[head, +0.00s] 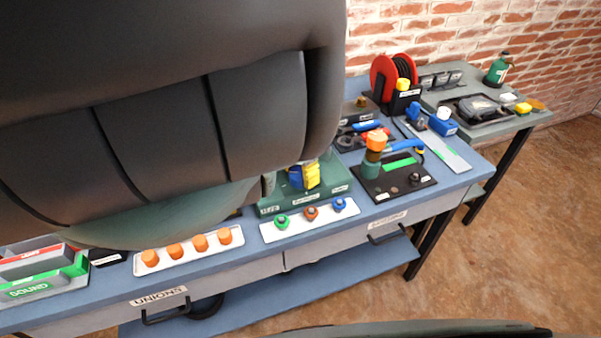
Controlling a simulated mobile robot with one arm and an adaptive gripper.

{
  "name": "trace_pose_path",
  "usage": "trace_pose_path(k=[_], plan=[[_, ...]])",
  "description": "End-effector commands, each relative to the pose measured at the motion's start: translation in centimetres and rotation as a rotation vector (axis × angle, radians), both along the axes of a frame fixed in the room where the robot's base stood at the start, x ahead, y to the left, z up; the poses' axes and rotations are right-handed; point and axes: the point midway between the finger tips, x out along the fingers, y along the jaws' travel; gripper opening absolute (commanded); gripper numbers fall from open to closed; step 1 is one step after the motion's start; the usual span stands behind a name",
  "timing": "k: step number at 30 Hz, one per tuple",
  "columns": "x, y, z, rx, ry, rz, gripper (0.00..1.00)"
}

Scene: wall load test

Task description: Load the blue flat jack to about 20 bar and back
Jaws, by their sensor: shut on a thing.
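My own dark arm fills the upper left and hides much of the bench; my gripper is not in view behind it. No flat jack can be made out. A white tray (300,228) at the bench front holds a green fitting (282,222), an orange fitting (311,213) and a blue fitting (338,204). Behind it a green unit (272,208) carries yellow and blue parts (304,176), partly hidden by the arm.
A white tray of orange caps (186,249) and a grey-green bin (35,285) stand front left. A red reel (384,78) stands at the back. A grey side table (530,120) with a green bottle (498,70) is at right. Brown floor lies open at right.

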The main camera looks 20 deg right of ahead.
Motion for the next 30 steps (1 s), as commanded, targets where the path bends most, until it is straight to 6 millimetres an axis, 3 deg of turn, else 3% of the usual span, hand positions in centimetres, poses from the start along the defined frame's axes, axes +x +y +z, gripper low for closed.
trace_pose_path(k=[5,6,15,25,30], plan=[[0.1,0.0,-0.1,-0.001,-0.001,0.001,0.20],[0.0,0.0,-0.1,-0.001,-0.001,0.001,0.59],[0.0,0.0,0.0,0.000,-0.001,0.002,0.90],[0.0,0.0,0.1,-0.001,-0.001,0.002,0.92],[0.2,-0.1,1.5,-0.002,-0.005,0.000,0.92]])
